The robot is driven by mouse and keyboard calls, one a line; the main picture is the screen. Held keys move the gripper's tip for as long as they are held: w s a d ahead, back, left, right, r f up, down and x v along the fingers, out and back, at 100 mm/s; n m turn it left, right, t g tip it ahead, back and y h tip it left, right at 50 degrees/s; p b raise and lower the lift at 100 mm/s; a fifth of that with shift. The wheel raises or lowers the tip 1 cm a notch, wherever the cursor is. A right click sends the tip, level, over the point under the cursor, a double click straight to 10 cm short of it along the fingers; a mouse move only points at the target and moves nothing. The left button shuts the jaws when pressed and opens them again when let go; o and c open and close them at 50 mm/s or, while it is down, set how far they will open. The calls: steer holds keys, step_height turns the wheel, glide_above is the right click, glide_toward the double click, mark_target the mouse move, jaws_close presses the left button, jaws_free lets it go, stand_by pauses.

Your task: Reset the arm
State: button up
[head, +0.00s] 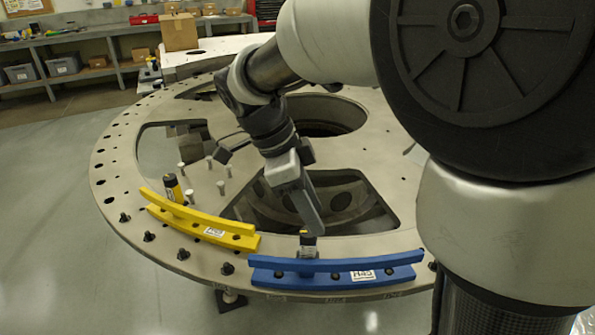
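My gripper (310,212) hangs at the end of my arm, pointing down over the large opening near the front of the turret plate (115,165). Its lower end is just above or behind a short dark post with a yellow top (308,242); I cannot tell whether they touch. The fingers are seen edge-on, so their gap is hidden. No held object is visible. My arm reaches in from the upper right and covers part of the plate.
A curved yellow part (200,222) and a curved blue part (335,270) lie along the plate's front rim. A black and yellow cylinder (172,187) stands behind the yellow one. Several pale pegs stand nearby. A cardboard box (179,32) is at the back. Floor at left is clear.

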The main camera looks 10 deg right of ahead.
steer(key=s+d+r+n+t+y+p, duration=0.2)
steer(key=s+r+n+p, duration=0.3)
steer(key=n, duration=0.4)
steer(key=s+d+r+n+t+y+p, duration=0.2)
steer(key=s+d+r+n+t+p, duration=0.2)
steer(key=s+r+n, duration=0.3)
step_height(320, 180, up, 3)
steer(key=n+p, duration=0.1)
steer(key=n, duration=0.1)
steer(key=shift+d+f+n+y+p, duration=0.15)
steer(key=shift+d+n+y+p, duration=0.15)
steer(key=shift+n+p, duration=0.1)
steer(key=shift+s, duration=0.1)
